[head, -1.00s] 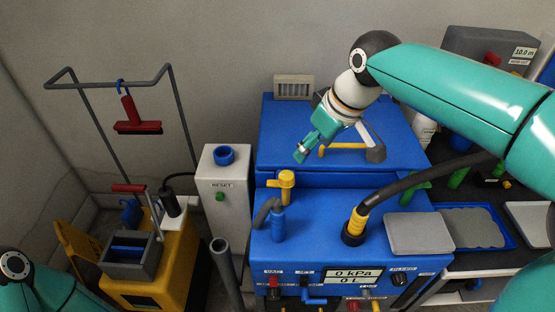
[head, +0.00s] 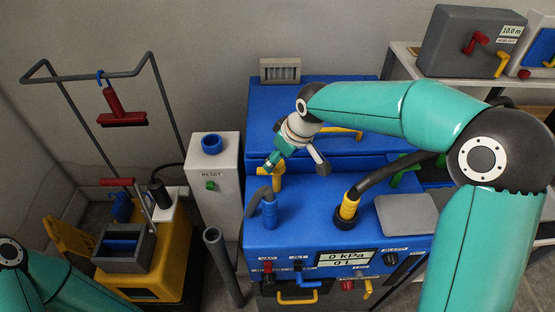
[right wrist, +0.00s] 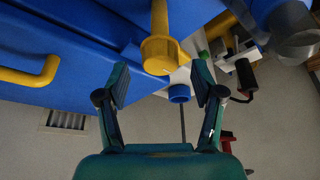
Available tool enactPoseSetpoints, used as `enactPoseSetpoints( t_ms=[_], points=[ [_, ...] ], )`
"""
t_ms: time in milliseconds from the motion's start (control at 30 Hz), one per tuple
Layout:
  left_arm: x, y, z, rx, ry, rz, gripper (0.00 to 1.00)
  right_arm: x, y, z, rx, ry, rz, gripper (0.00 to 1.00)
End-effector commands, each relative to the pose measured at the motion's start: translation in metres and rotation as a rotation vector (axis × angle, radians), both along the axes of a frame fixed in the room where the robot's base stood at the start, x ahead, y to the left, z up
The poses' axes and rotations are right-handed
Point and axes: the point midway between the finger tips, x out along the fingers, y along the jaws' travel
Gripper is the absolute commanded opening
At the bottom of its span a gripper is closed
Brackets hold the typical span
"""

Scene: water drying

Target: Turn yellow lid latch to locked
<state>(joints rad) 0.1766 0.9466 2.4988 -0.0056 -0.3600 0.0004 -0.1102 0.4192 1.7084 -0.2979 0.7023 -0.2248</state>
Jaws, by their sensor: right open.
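The yellow lid latch (head: 277,183) stands on the blue machine at the front edge of its blue lid (head: 350,94), partly behind my right gripper in the head view. My right gripper (head: 271,163) is open, just above and at the latch. In the right wrist view the latch (right wrist: 160,50) shows as a yellow bar with a rounded end, lying ahead of and between the spread fingers of my right gripper (right wrist: 160,95). No contact is clear. My left arm shows at the lower left of the head view, but its gripper is out of frame.
A black hose with a yellow cuff (head: 348,207) and a blue hose fitting (head: 269,212) rise from the machine close to the latch. The white RESET pillar (head: 214,195) stands to the left. The lid's yellow handle (right wrist: 30,70) is left in the wrist view.

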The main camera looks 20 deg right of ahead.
Motion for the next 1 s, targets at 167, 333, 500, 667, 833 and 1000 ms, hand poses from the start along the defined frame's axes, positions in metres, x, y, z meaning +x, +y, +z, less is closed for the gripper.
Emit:
enactPoseSetpoints(
  t_ms=[167, 333, 500, 667, 833, 1000],
  points=[
    [0.000, 0.000, 0.003, 0.000, 0.000, 0.000, 0.40, 0.007, 0.003, -0.018, 0.000, 0.001, 0.000, 0.67],
    [0.000, 0.000, 0.003, 0.000, 0.000, 0.000, 0.40, 0.009, 0.004, -0.023, 0.000, 0.001, 0.000, 0.67],
    [0.000, 0.000, 0.003, 0.000, 0.000, 0.000, 0.40, 0.009, 0.005, -0.023, 0.000, 0.000, 0.001, 0.67],
    [0.000, 0.000, 0.003, 0.000, 0.000, 0.000, 0.40, 0.009, 0.005, -0.023, 0.000, 0.000, 0.001, 0.49],
    [0.000, 0.000, 0.003, 0.000, 0.000, 0.000, 0.40, 0.009, 0.005, -0.023, -0.001, -0.001, 0.001, 0.21],
    [0.000, 0.000, 0.003, 0.000, 0.000, 0.000, 0.40, 0.009, 0.005, -0.023, 0.000, -0.001, 0.000, 0.07]
  ],
)
